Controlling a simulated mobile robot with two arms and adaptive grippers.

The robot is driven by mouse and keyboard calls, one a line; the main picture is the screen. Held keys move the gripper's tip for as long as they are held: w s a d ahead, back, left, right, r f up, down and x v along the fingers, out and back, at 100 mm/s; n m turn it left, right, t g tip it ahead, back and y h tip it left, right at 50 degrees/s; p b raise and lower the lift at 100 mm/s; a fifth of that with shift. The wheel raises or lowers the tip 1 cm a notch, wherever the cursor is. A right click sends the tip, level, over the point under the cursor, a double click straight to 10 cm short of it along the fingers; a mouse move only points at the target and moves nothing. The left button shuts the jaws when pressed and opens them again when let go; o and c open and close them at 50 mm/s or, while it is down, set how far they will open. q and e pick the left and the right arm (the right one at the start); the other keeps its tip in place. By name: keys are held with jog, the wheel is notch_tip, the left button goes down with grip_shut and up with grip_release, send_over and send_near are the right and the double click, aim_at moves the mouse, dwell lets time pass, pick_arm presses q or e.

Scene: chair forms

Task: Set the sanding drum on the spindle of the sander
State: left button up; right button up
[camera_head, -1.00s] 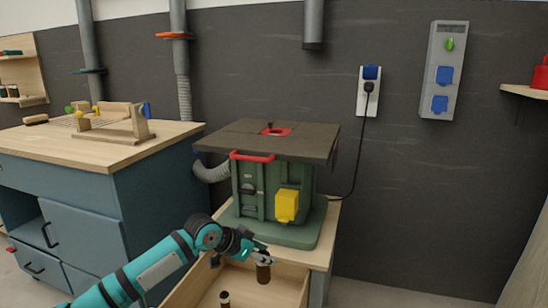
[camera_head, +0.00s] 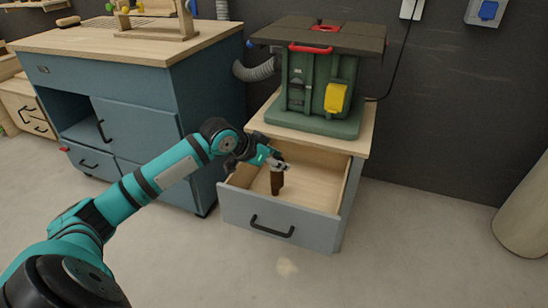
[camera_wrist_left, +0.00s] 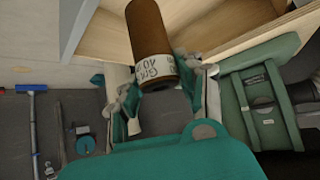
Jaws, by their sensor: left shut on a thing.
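My left gripper (camera_head: 272,162) is shut on the sanding drum (camera_head: 277,176), a brown cylinder, and holds it over the open drawer. In the left wrist view the drum (camera_wrist_left: 146,32) sits between the fingers, with a white lettered label near the gripper. A lower brown piece beneath it in the head view may be another drum; I cannot tell where one ends. The sander (camera_head: 308,88) is green with a dark tabletop. Its spindle (camera_head: 325,28) shows small at the red insert, above and behind the gripper. My right gripper is not in view.
The open drawer (camera_head: 272,217) is in the wooden-topped stand (camera_head: 352,146) under the sander. A blue workbench (camera_head: 135,125) with a wooden top stands to the left. A grey hose and a power cord run by the sander. Floor at front right is clear.

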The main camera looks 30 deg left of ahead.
pick_arm(q)
jog(key=s+d+r+n+y, duration=0.1)
jog(key=s+d+n, duration=0.1)
jog(key=s+d, duration=0.4)
jog(key=s+d+r+n+y, duration=0.1)
jog(key=s+d, duration=0.6)
jog(key=d, duration=0.4)
jog(key=shift+d+r+n+t+y, duration=0.15)
jog(key=shift+d+n+t+y, duration=0.15)
jog(key=shift+d+n+y, duration=0.1)
jog(key=shift+w+a, duration=0.1)
jog(key=shift+w, duration=0.05)
